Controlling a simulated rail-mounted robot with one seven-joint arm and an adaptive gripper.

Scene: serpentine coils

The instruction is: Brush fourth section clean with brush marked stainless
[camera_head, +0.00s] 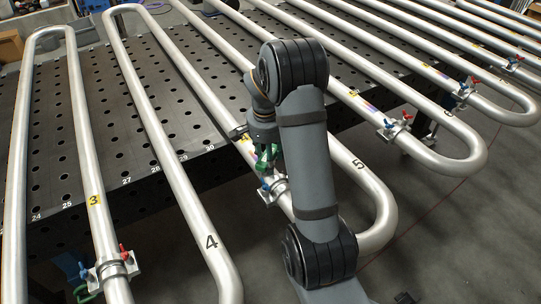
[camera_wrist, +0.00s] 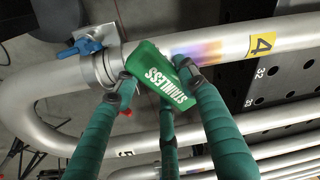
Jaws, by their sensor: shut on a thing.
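In the wrist view, my gripper (camera_wrist: 157,78) is shut on a green brush (camera_wrist: 158,74) marked STAINLESS in white. The brush lies tilted across the edge of a steel pipe (camera_wrist: 232,42), beside a clamp. A purple and orange heat-tint band (camera_wrist: 200,50) shows on this pipe, just right of the brush, with a yellow tag 4 (camera_wrist: 262,43) farther right. The bristles are hidden, so contact with the pipe cannot be told. In the head view, my green gripper (camera_head: 266,158) is over the pipe beside the clamp, partly hidden by my arm.
A clamp with a blue handle (camera_wrist: 80,47) is close left of the brush. The other coil bends run parallel, with more clamps, such as one near tag 3 (camera_head: 112,268) and one at right (camera_head: 394,128). A perforated dark table (camera_head: 120,120) lies under the pipes.

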